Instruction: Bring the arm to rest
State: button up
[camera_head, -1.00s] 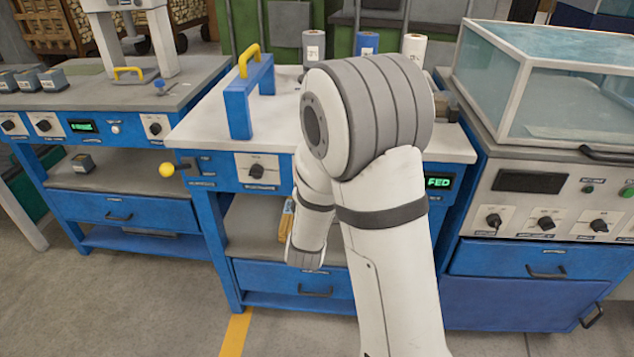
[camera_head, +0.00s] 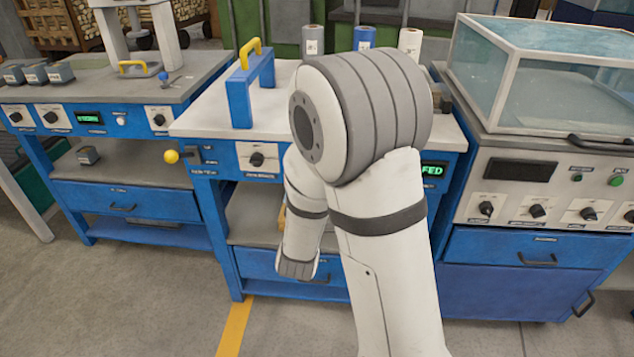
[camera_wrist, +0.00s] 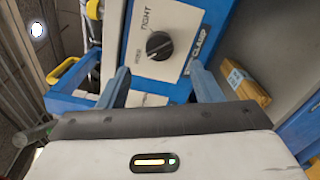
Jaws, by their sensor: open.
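My arm stands folded in front of the middle bench in the head view, with its upper link upright and its forearm hanging down to the left. My gripper (camera_wrist: 161,80) shows in the wrist view with two blue-grey fingers spread apart and nothing between them. In that view the fingers point at a white panel with a black knob (camera_wrist: 159,45) marked TIGHT. I cannot tell whether the fingertips touch the panel. In the head view the gripper itself is hidden behind the arm.
A glass-covered machine (camera_head: 540,80) stands at right, a left bench (camera_head: 150,90) at left. A yellow ball (camera_head: 171,156) sticks out between benches. A wooden block (camera_wrist: 248,85) lies beside the gripper.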

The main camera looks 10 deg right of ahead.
jog(key=shift+s+a, duration=0.3)
jog(key=shift+d, duration=0.1)
